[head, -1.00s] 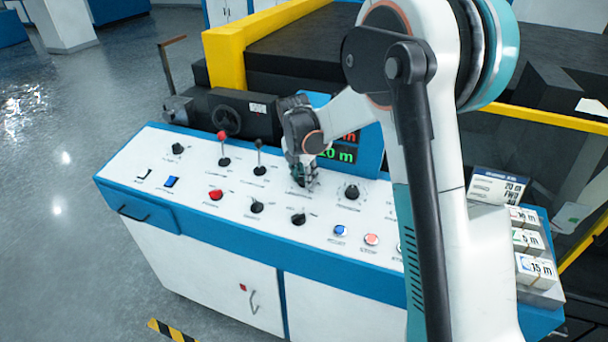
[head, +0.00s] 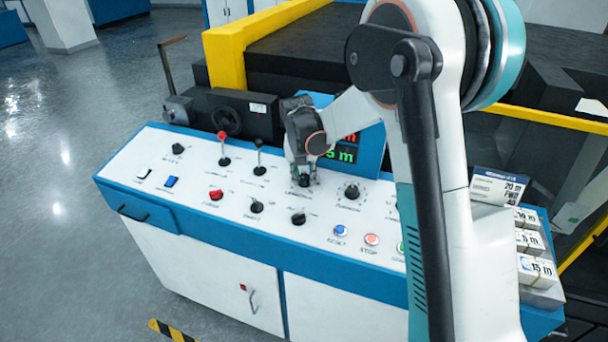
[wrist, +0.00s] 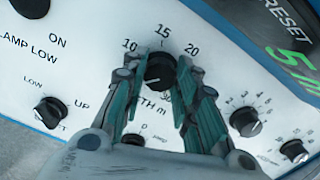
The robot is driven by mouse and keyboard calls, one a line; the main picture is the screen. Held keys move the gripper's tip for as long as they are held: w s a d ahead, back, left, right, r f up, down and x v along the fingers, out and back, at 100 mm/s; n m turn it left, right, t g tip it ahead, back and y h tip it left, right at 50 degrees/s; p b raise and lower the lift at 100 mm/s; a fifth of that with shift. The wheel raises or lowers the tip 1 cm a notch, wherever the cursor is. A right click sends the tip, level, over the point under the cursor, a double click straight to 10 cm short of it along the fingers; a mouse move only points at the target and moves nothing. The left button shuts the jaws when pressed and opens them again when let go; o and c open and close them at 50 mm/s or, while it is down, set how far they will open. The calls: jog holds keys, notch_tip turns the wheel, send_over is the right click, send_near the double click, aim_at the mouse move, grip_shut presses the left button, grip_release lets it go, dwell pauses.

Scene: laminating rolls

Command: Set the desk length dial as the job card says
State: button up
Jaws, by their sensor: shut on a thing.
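The length dial (wrist: 160,68) is a black knob on the white desk panel, ringed by a printed scale with 10, 15 and 20 at the top of the wrist view. The job card (head: 498,187) stands at the desk's right end and reads 20 m FWD. The display (head: 348,155) shows a green figure ending in 5 m, its left part hidden by my gripper.
Another black knob (head: 352,192) sits right of the dial, and a black-handled lever (head: 259,160) to its left. A red-knobbed lever (head: 222,150) stands further left. Blue and red buttons (head: 371,239) lie nearer the front. Labelled boxes (head: 537,268) stand at the right end.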

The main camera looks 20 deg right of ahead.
dwell(0.3)
jog(key=o, duration=1.1)
jog(key=shift+c, duration=0.2)
jog(key=v, duration=1.2)
